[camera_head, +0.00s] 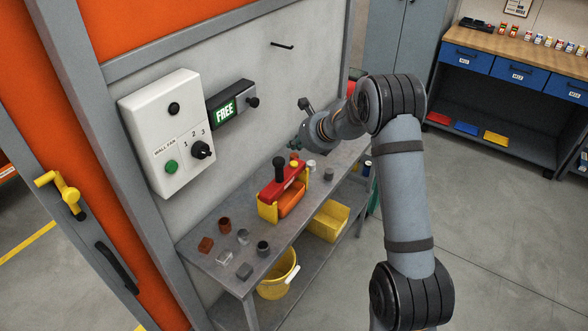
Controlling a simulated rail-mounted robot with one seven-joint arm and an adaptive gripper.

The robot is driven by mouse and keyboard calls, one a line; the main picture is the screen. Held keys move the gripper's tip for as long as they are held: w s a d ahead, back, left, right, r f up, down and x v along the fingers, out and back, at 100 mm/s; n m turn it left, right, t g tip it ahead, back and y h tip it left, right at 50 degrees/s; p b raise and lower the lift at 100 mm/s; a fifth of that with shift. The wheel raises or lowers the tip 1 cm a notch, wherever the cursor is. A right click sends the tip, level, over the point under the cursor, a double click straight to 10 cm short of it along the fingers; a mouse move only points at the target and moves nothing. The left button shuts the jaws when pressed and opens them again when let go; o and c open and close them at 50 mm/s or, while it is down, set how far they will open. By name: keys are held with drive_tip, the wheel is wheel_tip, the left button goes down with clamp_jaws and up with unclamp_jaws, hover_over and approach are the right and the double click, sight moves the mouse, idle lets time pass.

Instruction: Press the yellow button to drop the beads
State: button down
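A red and yellow device (268,192) stands on the grey bench, with a black upright knob (279,166) on its top. A small yellow button-like piece (294,163) sits on its red top, to the right of the knob. An orange tray or block (291,199) is under the red top. No beads can be made out. My gripper (300,136) is above and behind the device, close to the wall, and apart from the yellow piece. It is small and seen partly edge-on, so its finger opening is unclear.
Several small metal and rusty blocks lie on the bench (213,268). A yellow bin (328,221) and bucket (278,278) are below. Floor to the right is clear.

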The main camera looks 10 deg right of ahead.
sight(295, 165)
wheel_tip(295, 165, down, 4)
drive_tip(key=b, duration=0.3)
drive_tip(key=shift+f, duration=0.1)
drive_tip(key=shift+f, duration=0.1)
idle(1.2)
drive_tip(key=shift+f+b, duration=0.35)
drive_tip(key=shift+b, duration=0.35)
